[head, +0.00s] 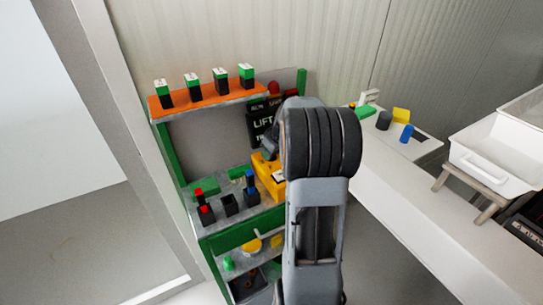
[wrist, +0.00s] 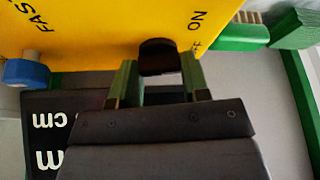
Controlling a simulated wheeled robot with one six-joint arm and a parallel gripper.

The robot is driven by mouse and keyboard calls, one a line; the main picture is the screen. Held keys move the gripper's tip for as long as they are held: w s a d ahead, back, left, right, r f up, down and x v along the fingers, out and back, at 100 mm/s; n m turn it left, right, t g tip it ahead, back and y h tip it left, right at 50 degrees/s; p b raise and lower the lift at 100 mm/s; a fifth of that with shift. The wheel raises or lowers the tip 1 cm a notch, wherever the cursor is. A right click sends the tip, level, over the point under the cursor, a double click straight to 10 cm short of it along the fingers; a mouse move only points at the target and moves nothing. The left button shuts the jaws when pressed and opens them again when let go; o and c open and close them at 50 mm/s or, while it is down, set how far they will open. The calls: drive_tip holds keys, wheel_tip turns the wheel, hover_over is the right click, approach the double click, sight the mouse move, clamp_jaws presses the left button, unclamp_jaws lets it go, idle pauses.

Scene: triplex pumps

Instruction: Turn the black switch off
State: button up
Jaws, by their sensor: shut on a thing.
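The yellow box (head: 268,178) sits on the green-framed shelf in the head view, partly hidden by my arm. The switch's exact setting cannot be told. In the head view my arm hides the switch.
A blue knob (wrist: 25,72) is at the left in the wrist view. A black sign reading "LIFT" (head: 262,123) stands behind the yellow box. Black blocks with red and blue tops (head: 204,207) stand left on the shelf. A white counter (head: 400,200) with a white bin (head: 490,155) is at right.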

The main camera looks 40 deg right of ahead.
drive_tip(key=shift+a+m+h, duration=0.1)
drive_tip(key=shift+m+h, duration=0.5)
drive_tip(key=shift+m, duration=0.9)
drive_tip(key=o, duration=0.6)
drive_tip(key=shift+o, duration=0.2)
drive_tip(key=shift+r, duration=0.1)
drive_tip(key=v, duration=1.3)
drive_tip(key=shift+r+b, duration=0.3)
drive_tip(key=shift+r, duration=0.05)
drive_tip(key=shift+a, duration=0.1)
